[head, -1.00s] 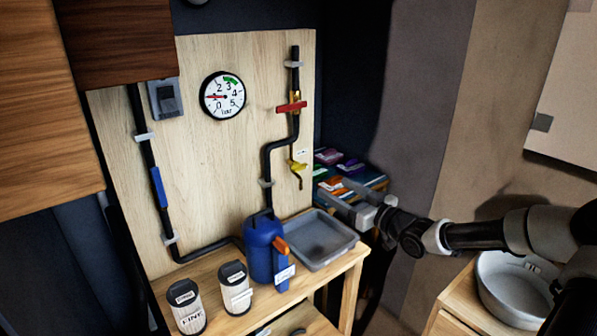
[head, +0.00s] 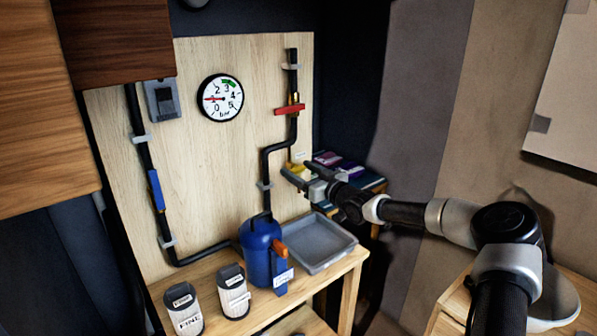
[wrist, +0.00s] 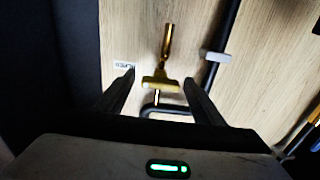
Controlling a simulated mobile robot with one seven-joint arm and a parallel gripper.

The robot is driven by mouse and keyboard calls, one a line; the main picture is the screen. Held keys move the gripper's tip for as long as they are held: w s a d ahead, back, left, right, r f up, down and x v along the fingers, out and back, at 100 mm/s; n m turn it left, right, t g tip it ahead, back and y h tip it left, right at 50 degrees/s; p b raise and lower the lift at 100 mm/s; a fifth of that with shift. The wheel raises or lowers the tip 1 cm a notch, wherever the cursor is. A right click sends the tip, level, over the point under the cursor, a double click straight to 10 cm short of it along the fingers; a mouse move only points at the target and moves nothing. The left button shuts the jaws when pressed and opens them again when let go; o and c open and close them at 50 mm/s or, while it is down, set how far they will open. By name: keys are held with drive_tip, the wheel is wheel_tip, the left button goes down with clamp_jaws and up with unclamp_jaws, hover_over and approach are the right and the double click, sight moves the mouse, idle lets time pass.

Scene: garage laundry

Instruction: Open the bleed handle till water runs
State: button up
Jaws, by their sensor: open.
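The bleed handle is yellow and shows in the wrist view (wrist: 160,84), lying crosswise between my two fingers with clear gaps on both sides. A brass spout (wrist: 167,42) extends from it. In the head view the bleed valve is mostly hidden behind my gripper (head: 294,174), with only a bit of yellow showing. My gripper is open around or just in front of the handle; I cannot tell the depth. A grey tray (head: 345,240) stands on the bench below, with no water visible in it or falling.
A blue filter housing (head: 256,245) with an orange handle (head: 280,249) stands left of the tray. Two filter cartridges are at the front left. A red valve handle (head: 290,109) sits higher on the pipe. A gauge (head: 221,97) hangs on the board. A black pipe (wrist: 225,50) runs beside the handle.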

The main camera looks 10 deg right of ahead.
drive_tip(key=shift+w+a, duration=0.2)
drive_tip(key=shift+w, duration=0.1)
drive_tip(key=c, duration=1)
drive_tip(key=shift+f, duration=0.1)
drive_tip(key=shift+c, duration=0.2)
